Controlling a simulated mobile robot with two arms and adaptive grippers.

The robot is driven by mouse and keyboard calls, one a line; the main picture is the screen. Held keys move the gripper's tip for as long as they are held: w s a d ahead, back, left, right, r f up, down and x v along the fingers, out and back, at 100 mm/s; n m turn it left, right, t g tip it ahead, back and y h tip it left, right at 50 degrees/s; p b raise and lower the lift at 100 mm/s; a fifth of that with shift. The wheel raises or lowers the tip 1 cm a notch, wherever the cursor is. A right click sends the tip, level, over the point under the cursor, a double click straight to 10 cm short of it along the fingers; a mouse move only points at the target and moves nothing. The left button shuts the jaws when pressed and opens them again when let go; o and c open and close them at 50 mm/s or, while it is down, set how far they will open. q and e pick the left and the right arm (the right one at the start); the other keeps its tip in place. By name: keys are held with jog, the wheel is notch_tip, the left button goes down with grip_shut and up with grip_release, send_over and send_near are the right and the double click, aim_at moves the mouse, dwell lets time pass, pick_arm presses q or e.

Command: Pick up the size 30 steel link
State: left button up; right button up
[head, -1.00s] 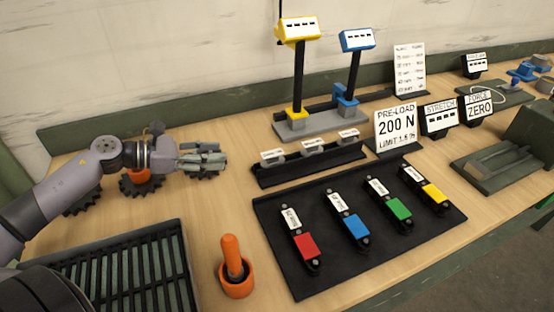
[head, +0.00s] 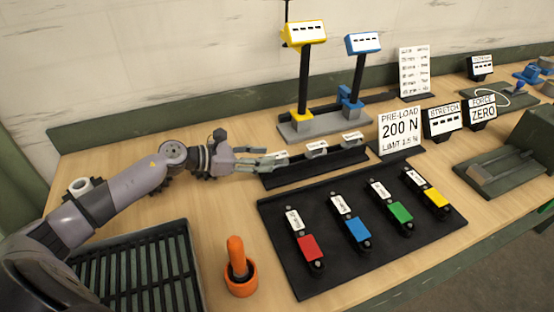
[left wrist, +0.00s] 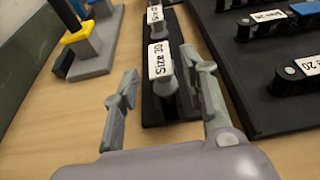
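The size 30 steel link is a small grey piece with a white label reading "Size 30" (left wrist: 160,60) in the left wrist view. It stands at the near end of a black rack (left wrist: 155,107). In the head view its label (head: 279,155) shows just past the fingertips, at the rack's left end. My left gripper (head: 262,160) reaches in from the left at that end. In the left wrist view my left gripper (left wrist: 165,85) is open, its fingers apart on either side of the rack's near end, with nothing between them held. My right gripper is not seen.
Two more labelled pieces (head: 317,147) stand along the rack. A black mat (head: 285,255) with several colour-marked chain pieces lies in front. Yellow and blue posts on a grey base (head: 312,128) stand behind. An orange holder (head: 239,278) and slatted tray (head: 190,270) are nearer.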

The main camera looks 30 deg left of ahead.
aim_at(277, 165)
pick_arm(q)
jog(key=shift+x, duration=1.45)
jog(key=shift+a, duration=0.1)
jog(key=shift+s, duration=0.1)
jog(key=shift+c, duration=0.4)
grip_shut()
